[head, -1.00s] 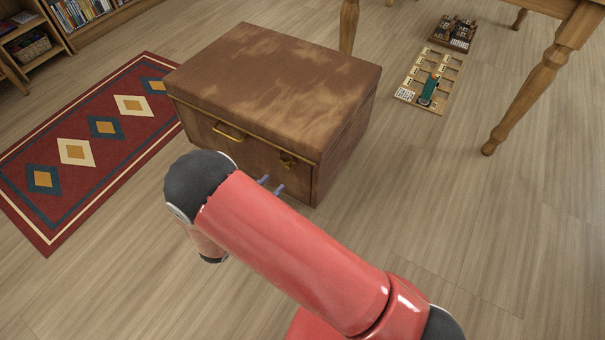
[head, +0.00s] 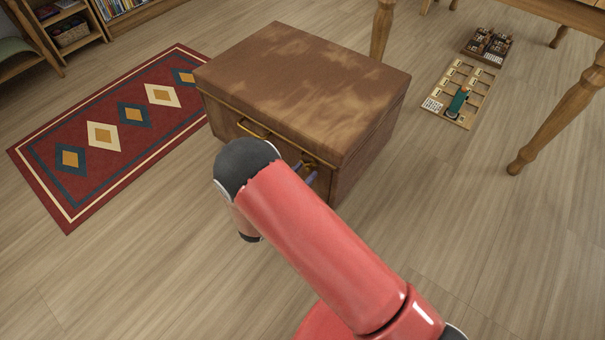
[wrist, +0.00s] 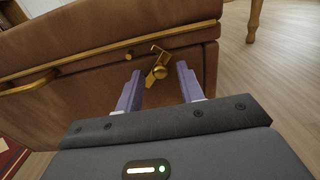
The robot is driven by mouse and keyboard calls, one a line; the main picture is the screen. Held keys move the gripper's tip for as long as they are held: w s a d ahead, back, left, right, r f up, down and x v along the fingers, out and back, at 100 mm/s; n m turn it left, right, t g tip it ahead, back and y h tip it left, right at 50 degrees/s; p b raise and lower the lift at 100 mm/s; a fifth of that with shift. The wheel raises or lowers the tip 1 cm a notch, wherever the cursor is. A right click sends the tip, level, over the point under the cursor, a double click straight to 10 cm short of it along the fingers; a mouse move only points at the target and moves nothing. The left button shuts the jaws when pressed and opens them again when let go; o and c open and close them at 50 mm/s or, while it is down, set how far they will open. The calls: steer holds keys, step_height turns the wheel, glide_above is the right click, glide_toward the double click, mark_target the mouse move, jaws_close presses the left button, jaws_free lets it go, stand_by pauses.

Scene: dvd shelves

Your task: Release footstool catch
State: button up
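The brown footstool (head: 300,70) stands on the floor ahead, with a worn suede-like lid that looks shut. Its brass catch (wrist: 158,66) is on the front face near the right end, just below the lid edge, and shows clearly in the wrist view. My gripper (wrist: 158,82) is open, with one purple finger on each side of the catch's lower knob. I cannot tell whether either finger touches it. In the head view my arm hides most of the gripper; the fingertips (head: 307,174) show by the catch.
A brass handle (head: 252,129) sits on the footstool front, left of the catch. A patterned red rug (head: 75,205) lies to the left. A wooden table leg (head: 545,130) and trays with small items (head: 462,90) are at the right. Floor in front is clear.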

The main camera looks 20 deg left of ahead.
jaws_close()
steer(key=f+m+b, duration=0.1)
steer(key=m+b, duration=0.3)
steer(key=shift+s+d+f, duration=0.1)
steer(key=shift+d+f, duration=0.05)
steer(key=shift+f, duration=0.2)
steer(key=shift+r+m, duration=0.1)
steer(key=shift+m, duration=0.2)
jaws_free()
